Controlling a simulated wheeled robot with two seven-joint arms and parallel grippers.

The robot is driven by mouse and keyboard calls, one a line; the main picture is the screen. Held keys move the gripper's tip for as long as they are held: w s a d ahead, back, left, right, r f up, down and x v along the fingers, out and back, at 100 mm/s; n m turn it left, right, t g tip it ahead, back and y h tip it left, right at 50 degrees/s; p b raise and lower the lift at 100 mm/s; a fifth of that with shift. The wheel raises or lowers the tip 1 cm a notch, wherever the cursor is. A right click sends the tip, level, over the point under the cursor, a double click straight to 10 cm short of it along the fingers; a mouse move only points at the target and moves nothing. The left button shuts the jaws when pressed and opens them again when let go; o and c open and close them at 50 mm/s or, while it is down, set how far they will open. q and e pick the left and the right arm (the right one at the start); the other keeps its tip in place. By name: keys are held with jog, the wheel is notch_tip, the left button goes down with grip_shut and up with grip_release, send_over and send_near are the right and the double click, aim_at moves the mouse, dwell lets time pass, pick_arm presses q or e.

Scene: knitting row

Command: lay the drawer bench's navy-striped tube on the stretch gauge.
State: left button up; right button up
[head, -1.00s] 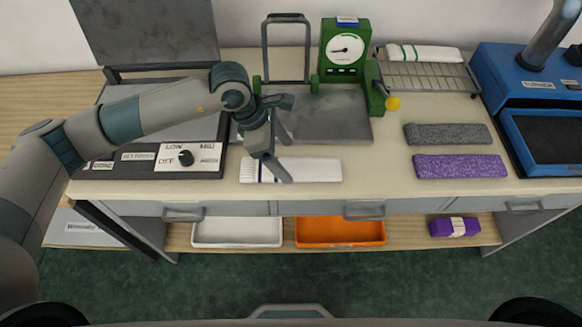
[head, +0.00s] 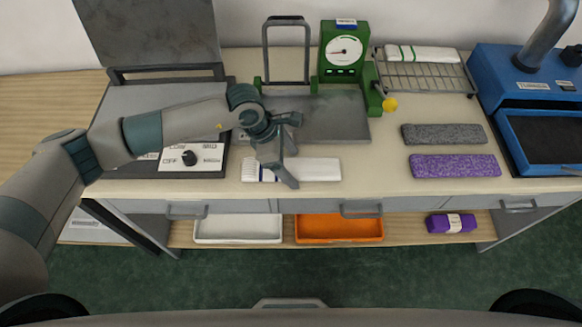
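The navy-striped tube (head: 318,169), a flat white knitted piece with navy stripes near its left end, lies on the cream top of the drawer bench (head: 375,180), near the front edge. My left gripper (head: 291,168) is over the tube, pointing down. Its fingers are apart, one toward the far long edge and one toward the near edge. It looks open; whether it touches the tube I cannot tell. The stretch gauge (head: 343,65) is green with a white dial and a grey plate (head: 335,118), bare where visible, behind the tube. My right gripper is out of view.
A grey tube (head: 443,134) and a purple one (head: 455,166) lie at right. A wire rack (head: 425,77) holds a green-striped white tube (head: 422,53). A blue machine (head: 525,100) stands far right, a press (head: 190,158) at left. White and orange trays (head: 340,228) sit below.

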aim_at(292, 167)
pick_arm(q)
jog(key=c, duration=0.9)
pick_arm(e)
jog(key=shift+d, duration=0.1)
